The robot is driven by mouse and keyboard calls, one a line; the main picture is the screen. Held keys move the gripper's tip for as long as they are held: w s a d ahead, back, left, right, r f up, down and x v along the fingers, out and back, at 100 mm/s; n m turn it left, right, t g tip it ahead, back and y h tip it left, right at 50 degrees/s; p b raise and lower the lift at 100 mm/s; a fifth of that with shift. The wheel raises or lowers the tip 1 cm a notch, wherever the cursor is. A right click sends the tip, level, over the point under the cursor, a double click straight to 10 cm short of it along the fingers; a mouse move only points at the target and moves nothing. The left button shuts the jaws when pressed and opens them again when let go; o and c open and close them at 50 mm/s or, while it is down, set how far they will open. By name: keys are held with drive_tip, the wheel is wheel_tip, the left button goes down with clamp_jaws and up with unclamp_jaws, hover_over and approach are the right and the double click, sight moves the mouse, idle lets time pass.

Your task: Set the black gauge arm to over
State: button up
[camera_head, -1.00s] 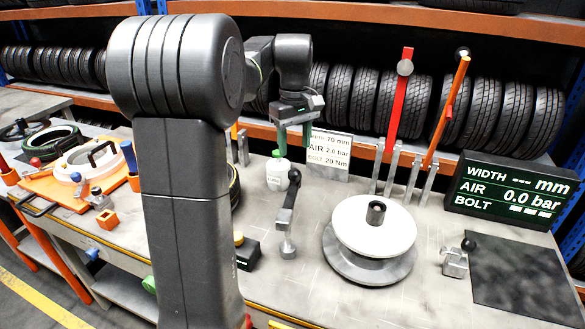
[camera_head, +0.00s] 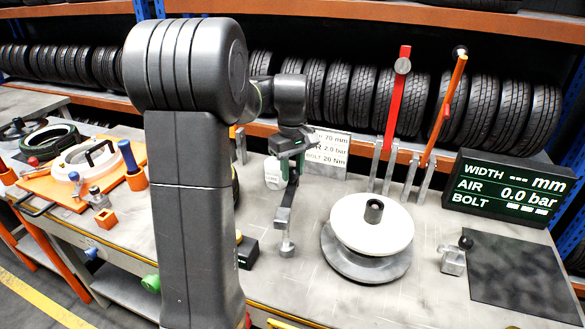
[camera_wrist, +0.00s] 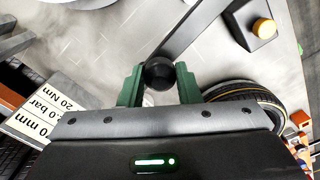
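The black gauge arm (camera_head: 286,208) stands upright on its small grey foot on the bench, left of the white wheel hub, in the head view. In the wrist view its dark bar (camera_wrist: 192,28) runs up and right from a round black knob (camera_wrist: 158,74). My gripper (camera_wrist: 159,76) has its green fingers on either side of this knob. I cannot tell whether they press on it or leave a narrow gap. In the head view my gripper (camera_head: 291,160) is at the top of the gauge arm and hides the knob.
A white round hub (camera_head: 372,225) stands to the right. A red lever (camera_head: 397,100) and an orange lever (camera_head: 446,108) rise behind it. The display (camera_head: 512,190) shows dashes for width and 0.0 bar. A white bottle (camera_head: 273,172) and a sign (camera_head: 328,152) stand close behind my gripper.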

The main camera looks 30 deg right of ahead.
clamp_jaws()
drive_tip(key=shift+s+d, duration=0.1)
drive_tip(key=s+d+m+p, duration=0.1)
drive_tip(key=s+d+m, duration=0.1)
drive_tip(key=s+m, duration=0.9)
drive_tip(key=shift+s+m+p, duration=0.25)
drive_tip(key=shift+m+p, duration=0.05)
drive_tip(key=shift+m, duration=2)
drive_tip(key=shift+r, duration=0.1)
drive_tip(key=o, duration=0.7)
unclamp_jaws()
